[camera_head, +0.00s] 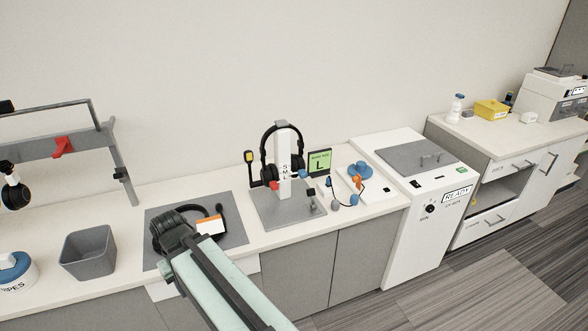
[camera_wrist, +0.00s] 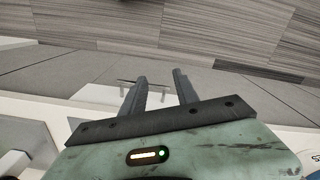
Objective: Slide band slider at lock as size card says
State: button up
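A black headset (camera_head: 268,150) sits on a grey stand (camera_head: 262,207) with a white post (camera_head: 284,160) lettered S, M, L from top to bottom. A green size card (camera_head: 319,163) right of the post reads L. A small red piece (camera_head: 274,185) shows at the lower left of the headset; I cannot tell whether it is the band slider. The lock is not clearly distinguishable. In the wrist view my gripper (camera_wrist: 158,78) has its two fingers apart with nothing between them. In the head view its dark end is over the grey mat, left of and apart from the stand.
A second headset (camera_head: 214,212) with an orange-and-white card lies on the grey mat (camera_head: 232,235), partly hidden by my arm. A grey bin (camera_head: 88,252) stands left. A white tray with blue and orange parts (camera_head: 357,181) stands right of the stand, beside a white READY machine (camera_head: 408,225).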

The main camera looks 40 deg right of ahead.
jog(key=shift+w+r, duration=0.1)
jog(key=shift+o, duration=1.4)
jog(key=shift+w+a, duration=0.2)
jog(key=w+a+r+n+t+y+b, duration=0.1)
jog(key=w+a+r+n+t+y, duration=0.1)
jog(key=w+n+t+y, duration=0.3)
jog(key=w+a+r+n+t+y+b, duration=0.1)
jog(key=w+a+r+n+t+b, duration=0.15)
jog(key=w, duration=0.45)
jog(key=w+d+r+m+t+h+b, duration=0.1)
jog(key=w+d+r+t+b, duration=0.15)
jog(key=d, duration=0.55)
jog(key=w+d+r+m+t+b, duration=0.2)
jog(key=w+d+t, duration=0.15)
jog(key=d, duration=0.55)
jog(key=m+t+h+b, duration=0.3)
jog(key=m+h+b, duration=0.55)
jog(key=h, duration=0.35)
send_near(305, 175)
jog(key=x, duration=0.9)
jog(key=shift+w+d+p, duration=0.1)
jog(key=shift+w+p, duration=0.2)
jog(key=shift+w, duration=0.1)
grip_shut()
